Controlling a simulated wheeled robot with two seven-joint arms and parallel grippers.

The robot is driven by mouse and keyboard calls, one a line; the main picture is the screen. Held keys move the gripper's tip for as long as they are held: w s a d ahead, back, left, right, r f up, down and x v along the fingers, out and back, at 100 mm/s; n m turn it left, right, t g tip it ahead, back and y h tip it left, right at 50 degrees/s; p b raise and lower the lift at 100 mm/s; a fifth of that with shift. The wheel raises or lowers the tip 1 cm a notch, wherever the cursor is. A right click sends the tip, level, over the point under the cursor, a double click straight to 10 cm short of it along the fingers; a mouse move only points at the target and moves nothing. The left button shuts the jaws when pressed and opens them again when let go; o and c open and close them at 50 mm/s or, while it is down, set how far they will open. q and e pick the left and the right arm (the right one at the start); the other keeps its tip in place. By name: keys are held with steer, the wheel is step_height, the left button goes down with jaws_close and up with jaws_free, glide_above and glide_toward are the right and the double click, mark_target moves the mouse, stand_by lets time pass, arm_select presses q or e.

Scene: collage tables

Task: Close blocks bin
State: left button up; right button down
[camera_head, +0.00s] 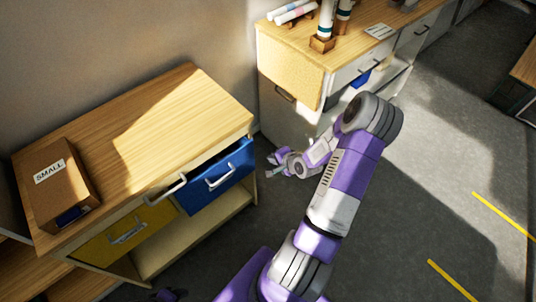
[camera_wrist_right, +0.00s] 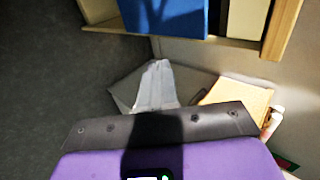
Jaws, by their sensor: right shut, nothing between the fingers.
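A wooden cabinet (camera_head: 200,112) at left holds a blue bin (camera_head: 232,172) and a yellow bin (camera_head: 110,245), each with a pale handle. The blue bin's front stands out from the cabinet, with a dark gap above it, so it looks partly open. I cannot read which bin is for blocks. My right gripper (camera_head: 272,170) is shut and empty, just right of the blue bin and apart from it. In the right wrist view the blue front (camera_wrist_right: 165,15) is at the top, beyond the gripper. My left gripper is not in clear view.
A box marked SMALL (camera_head: 57,185) sits on the cabinet top. A second cabinet (camera_head: 290,75) with cups and rolls stands behind my right arm. The grey floor (camera_head: 390,230) at right is clear, with yellow lines.

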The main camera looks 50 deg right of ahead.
steer(key=s+a+f+m+g+y, duration=0.3)
steer(key=s+a+f+g, duration=0.25)
steer(key=s+f, duration=0.55)
steer(key=s+a+r+m+y+b, duration=0.1)
steer(key=s+a+m+y, duration=0.2)
steer(key=a+y, duration=0.6)
steer(key=m+t+h+b, duration=0.1)
steer(key=m+t+h, duration=1.1)
steer(key=t+h, duration=0.15)
glide_toward(247, 151)
steer(key=shift+y, duration=0.35)
steer(key=w+b, duration=0.1)
steer(key=w, duration=0.1)
steer(key=w+b, duration=0.1)
steer(key=w, duration=0.1)
steer(key=w+d+b, duration=0.1)
steer(key=w, duration=0.1)
steer(key=shift+w+f, duration=0.25)
steer(key=shift+w, duration=0.15)
